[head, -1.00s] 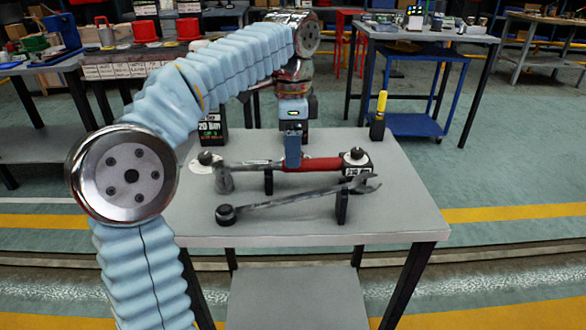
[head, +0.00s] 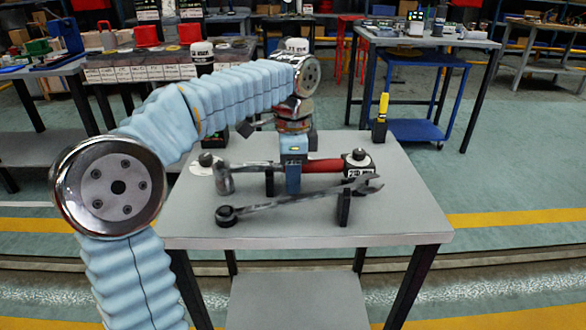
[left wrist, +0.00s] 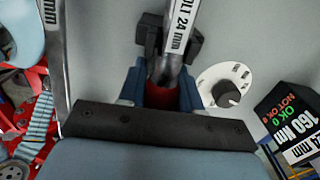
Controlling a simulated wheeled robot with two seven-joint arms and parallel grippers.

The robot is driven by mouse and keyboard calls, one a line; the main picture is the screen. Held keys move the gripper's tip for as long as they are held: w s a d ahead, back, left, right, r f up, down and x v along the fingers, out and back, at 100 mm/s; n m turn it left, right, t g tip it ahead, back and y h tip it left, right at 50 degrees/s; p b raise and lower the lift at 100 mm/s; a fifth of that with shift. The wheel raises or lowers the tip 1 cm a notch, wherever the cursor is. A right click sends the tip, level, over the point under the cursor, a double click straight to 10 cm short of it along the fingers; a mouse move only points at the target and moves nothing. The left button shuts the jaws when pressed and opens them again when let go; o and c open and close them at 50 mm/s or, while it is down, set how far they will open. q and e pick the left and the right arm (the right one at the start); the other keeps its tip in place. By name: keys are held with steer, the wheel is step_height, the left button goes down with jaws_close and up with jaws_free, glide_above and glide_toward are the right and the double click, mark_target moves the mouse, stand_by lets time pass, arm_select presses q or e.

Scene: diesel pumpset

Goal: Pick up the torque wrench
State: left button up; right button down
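The torque wrench has a red handle (head: 324,166) and a grey metal shaft. It lies on low black supports on the grey table (head: 400,215). My left gripper (head: 292,188) points down over the wrench, with its blue fingers at table level beside the handle. In the left wrist view the gripper (left wrist: 161,92) has one finger on each side of the wrench (left wrist: 160,97). A narrow gap seems to remain, and firm contact does not show. My right gripper is in neither view.
A combination spanner (head: 290,200) lies in front of the torque wrench on its own support. A yellow-and-black tool (head: 381,115) stands at the table's back right. A black lettered box (left wrist: 290,120) and a white dial (left wrist: 225,85) are close to the gripper.

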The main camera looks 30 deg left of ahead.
arm_select(q)
jaws_close()
steer(key=shift+r, duration=0.15)
steer(key=shift+r, duration=0.2)
step_height(320, 180, up, 2)
steer(key=shift+r+p, duration=0.1)
steer(key=shift+p, duration=0.2)
steer(key=s+a+r, duration=0.2)
steer(key=s+r, duration=0.8)
steer(key=s, duration=0.3)
steer(key=shift+s+a, duration=0.15)
steer(key=shift+s, duration=0.25)
